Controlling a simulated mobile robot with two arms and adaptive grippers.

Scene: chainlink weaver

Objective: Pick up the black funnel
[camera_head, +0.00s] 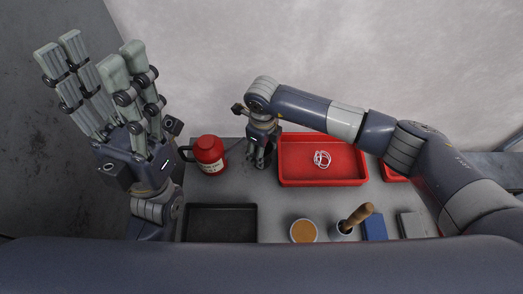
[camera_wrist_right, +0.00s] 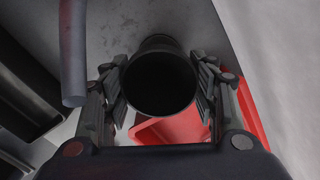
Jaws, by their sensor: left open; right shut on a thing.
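The black funnel (camera_wrist_right: 160,85) is between the fingers of my right gripper (camera_wrist_right: 160,95) in the right wrist view, with its wide, dark opening facing the camera. The fingers press on it from both sides. In the head view my right gripper (camera_head: 262,155) points down at the back of the table, between the red jug and the red tray, and hides most of the funnel. I cannot tell whether the funnel touches the table. My left gripper (camera_head: 90,70) is open and empty, raised at the left with its fingers pointing up.
A red jug (camera_head: 208,153) with a dark handle stands just left of my right gripper. A red tray (camera_head: 322,182) with a white coil (camera_head: 322,159) lies to its right. In front are a black tray (camera_head: 221,208), an orange-topped round container (camera_head: 303,231), a wooden-handled tool (camera_head: 358,216) and a blue block (camera_head: 375,227).

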